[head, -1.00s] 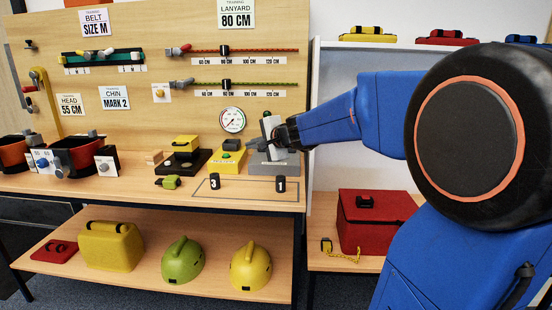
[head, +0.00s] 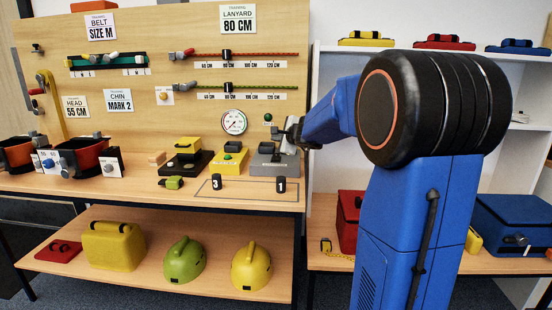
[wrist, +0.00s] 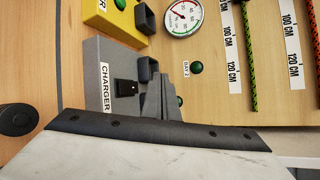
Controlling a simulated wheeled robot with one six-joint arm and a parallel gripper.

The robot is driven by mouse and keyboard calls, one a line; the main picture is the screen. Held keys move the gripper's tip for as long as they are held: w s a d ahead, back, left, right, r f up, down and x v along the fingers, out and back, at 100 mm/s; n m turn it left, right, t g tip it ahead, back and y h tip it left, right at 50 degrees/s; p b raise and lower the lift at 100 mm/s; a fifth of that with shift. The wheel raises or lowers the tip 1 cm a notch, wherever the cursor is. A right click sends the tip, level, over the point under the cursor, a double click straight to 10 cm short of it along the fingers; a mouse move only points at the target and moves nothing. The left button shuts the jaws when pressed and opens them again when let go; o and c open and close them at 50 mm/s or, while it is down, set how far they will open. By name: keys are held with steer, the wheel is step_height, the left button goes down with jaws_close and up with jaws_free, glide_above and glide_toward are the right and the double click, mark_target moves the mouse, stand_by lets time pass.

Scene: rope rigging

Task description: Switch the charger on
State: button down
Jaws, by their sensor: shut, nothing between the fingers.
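The charger (head: 268,164) is a grey box at the right end of the bench top, against the pegboard. In the wrist view the charger (wrist: 97,58) shows its white label and a black rocker switch (wrist: 126,88) on its face. My gripper (wrist: 163,80) is shut and empty, with its dark fingers pointing toward the board, just to the right of the switch in the wrist view and apart from it. In the head view my gripper (head: 288,134) is above and right of the charger, its fingertips hard to make out. I cannot tell the switch position.
A yellow box (head: 229,160) with a green button stands left of the charger. A round gauge (head: 233,122) and a green Bay 2 light (wrist: 196,68) are on the board. Black numbered weights (head: 281,185) stand in front. White shelving (head: 330,100) is close to the right.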

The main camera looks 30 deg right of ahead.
mark_target(278, 159)
steer(key=shift+w+d+f, duration=0.4)
steer(key=shift+w+f, duration=0.2)
steer(key=shift+f, duration=0.65)
steer(key=shift+w+d+f, duration=0.45)
steer(key=shift+w+f, duration=0.2)
steer(key=shift+f, duration=0.55)
steer(key=shift+w+d+f, duration=0.4)
steer(key=shift+w+f, duration=0.2)
steer(key=shift+f, duration=0.65)
steer(key=shift+w+d+f, duration=0.2)
steer(key=shift+w+f, duration=0.1)
steer(key=shift+f, duration=0.35)
steer(key=shift+r, duration=0.1)
steer(key=shift+s+a+r, duration=0.2)
steer(key=shift+s+r, duration=0.1)
steer(key=shift+r, duration=0.25)
stand_by(0.3)
steer(key=shift+s+a+r, duration=0.25)
steer(key=shift+s+r, duration=0.1)
steer(key=shift+r, duration=0.35)
steer(key=shift+s+a+r, duration=0.25)
steer(key=shift+s+r, duration=0.15)
steer(key=shift+r, duration=0.35)
steer(key=shift+s+a+r, duration=0.25)
steer(key=shift+s+r, duration=0.1)
steer(key=shift+r, duration=0.35)
